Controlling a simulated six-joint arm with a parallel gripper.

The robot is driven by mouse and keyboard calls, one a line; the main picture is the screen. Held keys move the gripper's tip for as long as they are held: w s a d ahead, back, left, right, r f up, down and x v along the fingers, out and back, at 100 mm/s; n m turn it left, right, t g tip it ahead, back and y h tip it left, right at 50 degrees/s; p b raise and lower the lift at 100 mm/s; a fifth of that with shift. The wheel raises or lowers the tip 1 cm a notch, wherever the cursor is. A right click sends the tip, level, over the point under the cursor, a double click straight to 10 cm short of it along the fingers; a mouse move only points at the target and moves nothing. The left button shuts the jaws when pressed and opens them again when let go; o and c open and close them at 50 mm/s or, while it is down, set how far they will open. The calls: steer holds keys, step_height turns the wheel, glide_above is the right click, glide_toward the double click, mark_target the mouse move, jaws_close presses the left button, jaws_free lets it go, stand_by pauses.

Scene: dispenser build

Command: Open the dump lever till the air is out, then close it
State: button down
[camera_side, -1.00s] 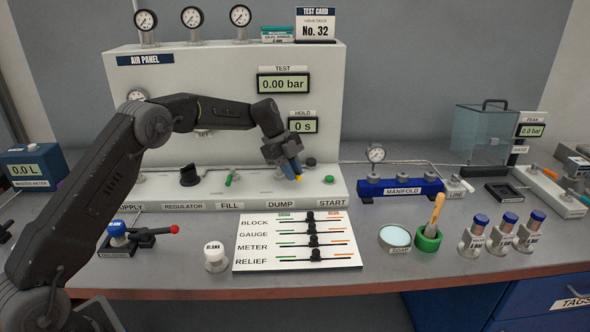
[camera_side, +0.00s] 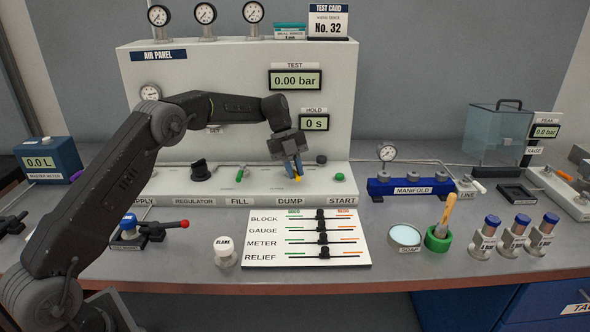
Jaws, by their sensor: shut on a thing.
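The air panel (camera_side: 225,95) stands at the back of the bench. Its lower ledge carries the labels FILL, DUMP and START. My gripper (camera_side: 295,175) is at the ledge above the DUMP label (camera_side: 290,201), with its blue fingers shut on the dump lever. Only a small yellow tip (camera_side: 297,179) shows between the fingers; the rest of the lever is hidden, so I cannot tell its angle. The TEST display (camera_side: 295,80) reads 0.00 bar. The HOLD display (camera_side: 314,123) reads 0 s.
The green fill lever (camera_side: 240,174) is left of my gripper and the green start button (camera_side: 339,177) is to its right. A black regulator knob (camera_side: 198,168) stands further left. A white slider board (camera_side: 308,238) lies in front. The blue manifold (camera_side: 410,188) stands to the right.

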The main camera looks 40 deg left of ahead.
steer(key=c, duration=1.1)
jaws_free()
